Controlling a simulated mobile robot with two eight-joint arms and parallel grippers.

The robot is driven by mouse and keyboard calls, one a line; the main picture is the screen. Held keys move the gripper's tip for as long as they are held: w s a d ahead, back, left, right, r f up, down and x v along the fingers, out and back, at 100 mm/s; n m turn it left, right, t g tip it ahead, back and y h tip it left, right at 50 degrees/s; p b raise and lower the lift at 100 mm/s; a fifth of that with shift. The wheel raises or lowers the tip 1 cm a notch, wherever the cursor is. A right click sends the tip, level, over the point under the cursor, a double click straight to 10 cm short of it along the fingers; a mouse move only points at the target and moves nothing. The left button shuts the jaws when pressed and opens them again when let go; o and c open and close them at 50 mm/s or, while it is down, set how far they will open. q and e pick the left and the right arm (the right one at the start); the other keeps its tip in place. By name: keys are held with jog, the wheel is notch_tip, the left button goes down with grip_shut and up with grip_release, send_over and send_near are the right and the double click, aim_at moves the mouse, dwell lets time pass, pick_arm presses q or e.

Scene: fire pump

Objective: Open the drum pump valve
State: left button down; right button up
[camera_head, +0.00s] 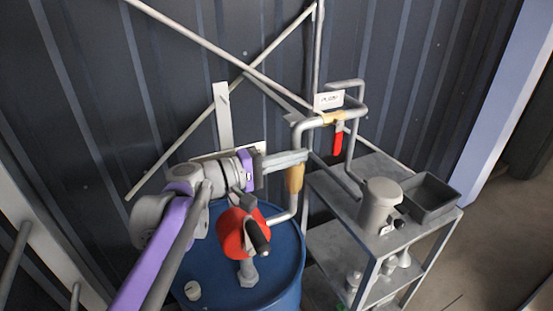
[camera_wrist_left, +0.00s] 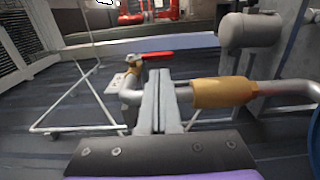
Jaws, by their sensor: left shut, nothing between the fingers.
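A red valve lever (camera_head: 338,141) hangs down from the pipe beside a yellow fitting (camera_head: 333,118), below a white label plate (camera_head: 328,100). The lever (camera_wrist_left: 152,56) also shows in the left wrist view, just beyond my fingertips. My left gripper (camera_head: 304,157) reaches in from the left with its fingers shut and empty. Its tips are short of the lever, to its left and slightly lower. The fingers (camera_wrist_left: 158,84) lie close to the grey pipe; I cannot tell whether they touch it. A second yellow fitting (camera_head: 295,178) is just below the fingers. My right gripper is not seen.
A blue drum (camera_head: 285,250) with a red round part (camera_head: 232,236) on top stands under my left arm. A grey shelf cart (camera_head: 322,190) at the right bears a grey cylinder (camera_head: 379,206) and an open bin (camera_head: 432,196). Diagonal rods cross the dark wall behind.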

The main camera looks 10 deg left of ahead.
aim_at(333, 148)
pick_arm(q)
jog(key=x, duration=0.6)
jog(key=shift+w+d+p, duration=0.25)
jog(key=shift+d+p, duration=0.05)
jog(key=shift+w+d+f+p, duration=0.1)
jog(key=shift+d+p, duration=0.2)
jog(key=shift+w+f, duration=0.15)
